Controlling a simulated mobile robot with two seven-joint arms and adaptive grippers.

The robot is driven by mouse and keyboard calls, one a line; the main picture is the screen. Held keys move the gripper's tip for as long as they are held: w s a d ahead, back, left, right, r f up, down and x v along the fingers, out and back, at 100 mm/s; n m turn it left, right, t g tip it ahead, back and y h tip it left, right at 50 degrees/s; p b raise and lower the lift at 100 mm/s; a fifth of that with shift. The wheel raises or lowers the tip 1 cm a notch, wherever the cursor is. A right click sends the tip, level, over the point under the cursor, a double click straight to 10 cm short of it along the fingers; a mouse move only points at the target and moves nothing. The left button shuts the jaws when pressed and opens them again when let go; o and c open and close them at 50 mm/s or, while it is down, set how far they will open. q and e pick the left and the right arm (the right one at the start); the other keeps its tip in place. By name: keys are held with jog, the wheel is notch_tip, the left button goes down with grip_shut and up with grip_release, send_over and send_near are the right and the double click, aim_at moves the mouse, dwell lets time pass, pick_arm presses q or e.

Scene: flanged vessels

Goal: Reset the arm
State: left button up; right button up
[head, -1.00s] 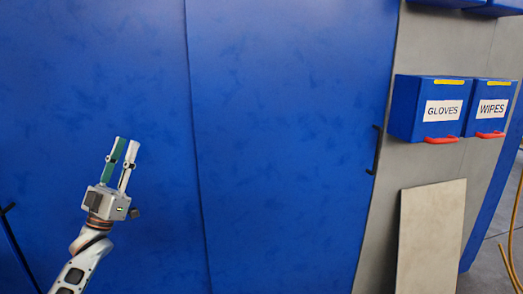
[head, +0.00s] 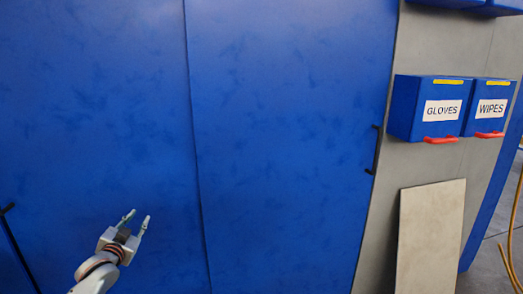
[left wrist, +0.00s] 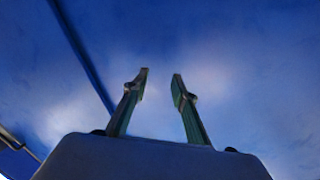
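My left gripper (head: 137,220) is low in the left part of the head view, in front of the blue cabinet doors. Its two fingers are apart, with nothing between them. In the left wrist view the two green-faced fingers (left wrist: 161,82) also stand apart and empty, with blue surface behind them. My right gripper is not in either view.
Large blue cabinet doors (head: 290,130) fill most of the head view, with a black handle (head: 376,150) at the right. Blue GLOVES (head: 430,106) and WIPES (head: 490,106) boxes hang on a grey wall. A pale board (head: 430,238) leans below; a yellow hose (head: 508,250) is at far right.

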pick_arm(q)
jog(key=s+d+f+g+h, duration=0.1)
jog(key=s+d+f, duration=0.4)
jog(key=s+f, duration=0.35)
jog(key=s+d+f+g+h, duration=0.1)
jog(key=s+d+f+g, duration=0.1)
jog(key=s+d+f, duration=0.55)
jog(key=s+d+f+g, duration=0.1)
jog(key=s+f, duration=0.3)
jog(key=s, duration=0.5)
jog(key=s+d+f+g+h, duration=0.1)
jog(key=s+d+f, duration=0.3)
jog(key=s, duration=0.6)
jog(key=s+d+f+g, duration=0.1)
jog(key=s+d+f, duration=0.2)
jog(key=s, duration=0.6)
jog(key=shift+s+d+f+h, duration=0.2)
jog(key=shift+f+h, duration=0.2)
jog(key=shift+f, duration=0.4)
